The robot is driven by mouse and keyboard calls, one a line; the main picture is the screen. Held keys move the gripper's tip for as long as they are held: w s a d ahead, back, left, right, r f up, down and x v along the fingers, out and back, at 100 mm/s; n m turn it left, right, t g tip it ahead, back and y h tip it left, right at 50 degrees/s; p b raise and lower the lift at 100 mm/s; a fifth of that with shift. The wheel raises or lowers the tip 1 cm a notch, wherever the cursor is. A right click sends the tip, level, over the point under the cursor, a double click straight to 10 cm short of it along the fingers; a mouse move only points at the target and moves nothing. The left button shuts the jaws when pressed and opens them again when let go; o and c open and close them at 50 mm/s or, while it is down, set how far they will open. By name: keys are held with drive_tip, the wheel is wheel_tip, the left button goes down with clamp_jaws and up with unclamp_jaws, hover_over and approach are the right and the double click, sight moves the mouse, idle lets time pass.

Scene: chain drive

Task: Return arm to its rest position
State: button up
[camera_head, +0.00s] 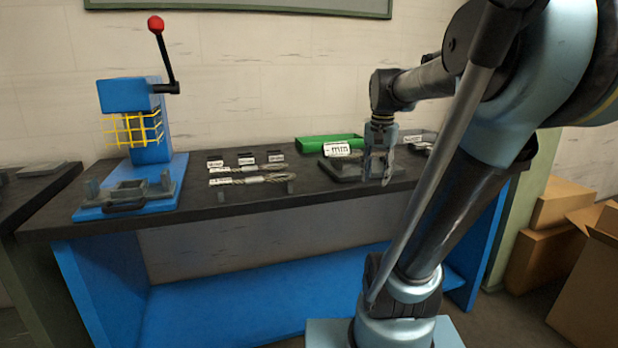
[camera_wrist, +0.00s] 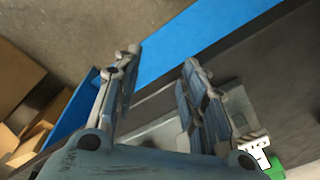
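My gripper (camera_head: 377,176) hangs pointing down near the front right of the workbench (camera_head: 250,208) in the head view. In the wrist view my gripper (camera_wrist: 158,75) has its two fingers spread apart with nothing between them. Below the fingers the wrist view shows the bench's dark top, a grey plate (camera_wrist: 158,132) and the blue lower part of the bench (camera_wrist: 185,40). My arm stands on the right side of the head view and hides part of the bench's right end.
A blue lever press (camera_head: 130,97) with a red knob and yellow guard stands at the bench's left. A green tray (camera_head: 318,143) and white label (camera_head: 337,149) are near my gripper. Cardboard boxes (camera_head: 548,250) stand at the right.

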drive_tip(key=s+a+f+n+t, duration=0.1)
drive_tip(key=s+f+n, duration=0.5)
drive_tip(key=s+f, duration=0.8)
wheel_tip(320, 180, down, 4)
drive_tip(key=shift+s+f+n, duration=0.15)
drive_tip(key=shift+s+n, duration=0.15)
drive_tip(key=shift+s, duration=0.05)
drive_tip(key=shift+w+f, duration=0.2)
drive_tip(key=shift+w, duration=0.2)
idle(0.3)
